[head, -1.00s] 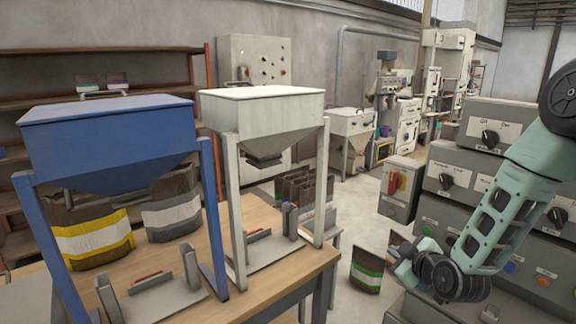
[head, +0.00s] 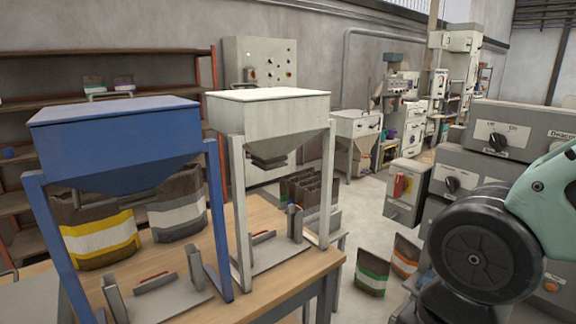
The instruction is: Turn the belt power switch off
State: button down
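Grey control boxes stand at the right of the head view. The top box has a black rotary switch (head: 497,142) with off and on marks, its small label unreadable. The box below has another black rotary switch (head: 452,184). I cannot tell which one is the belt power switch. My arm's large black joint and pale green link cover the lower right boxes. My gripper does not show.
A blue hopper (head: 115,140) and a white hopper (head: 268,115) stand on a wooden table (head: 262,214) at left and centre. Bags with a green band (head: 372,272) and an orange band (head: 405,258) stand on the floor. A grey panel (head: 258,62) is behind.

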aim_at(401, 184)
jog(key=z, duration=3.35)
jog(key=u, duration=3.1)
jog(key=i+j+z, duration=0.15)
jog(key=i, duration=0.4)
jog(key=i+j+z, duration=0.15)
jog(key=i+j, duration=0.3)
jog(key=i, duration=0.1)
